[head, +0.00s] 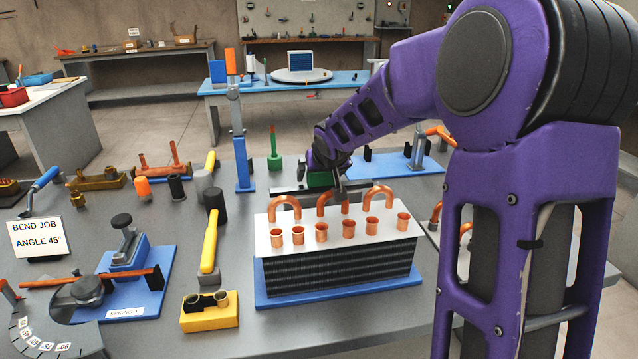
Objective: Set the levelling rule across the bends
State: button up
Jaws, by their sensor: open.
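Three copper U-shaped bends (285,207) stand in a row along the back of a white-topped block (335,247) with dark, ribbed sides. Several short flared copper stubs (321,232) stand in front of them. My gripper (340,187) is open, low over the bar and just behind the middle bend. Whether its fingers straddle or touch the bar I cannot tell.
A blue post (243,163) stands left of the bar. Yellow-handled tools (209,240) and a yellow block (210,318) lie left of the white-topped block. A bending tool on a blue plate (138,290) is farther left. My arm covers the right side.

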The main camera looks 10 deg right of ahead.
jog(key=shift+s+r, duration=0.1)
jog(key=shift+c, duration=0.2)
grip_shut()
notch_tip(320, 180, up, 10)
jog(key=p, duration=0.3)
jog(key=shift+p, duration=0.35)
jog(key=shift+r, duration=0.15)
